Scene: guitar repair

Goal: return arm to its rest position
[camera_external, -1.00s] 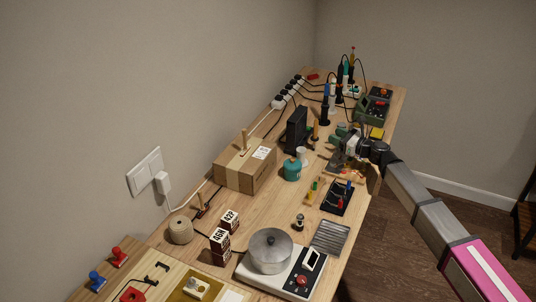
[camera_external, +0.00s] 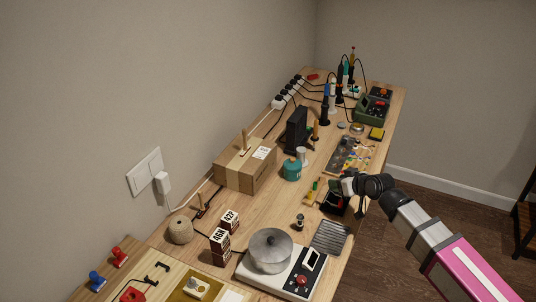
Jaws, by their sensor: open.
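My arm (camera_external: 410,216), with grey links and a pink section, reaches in from the lower right. My gripper (camera_external: 342,187) is above the near right edge of the workbench (camera_external: 262,210). It is open, and I see nothing held in it. It hides part of a small black tray (camera_external: 330,203) on the bench.
A cardboard box (camera_external: 240,174), a teal jar (camera_external: 292,170) and a pot (camera_external: 270,252) on a hotplate stand left of my gripper. A tray of coloured parts (camera_external: 350,155) lies beyond it. Tall tools (camera_external: 341,85) stand at the far end. Open floor (camera_external: 440,220) is to the right.

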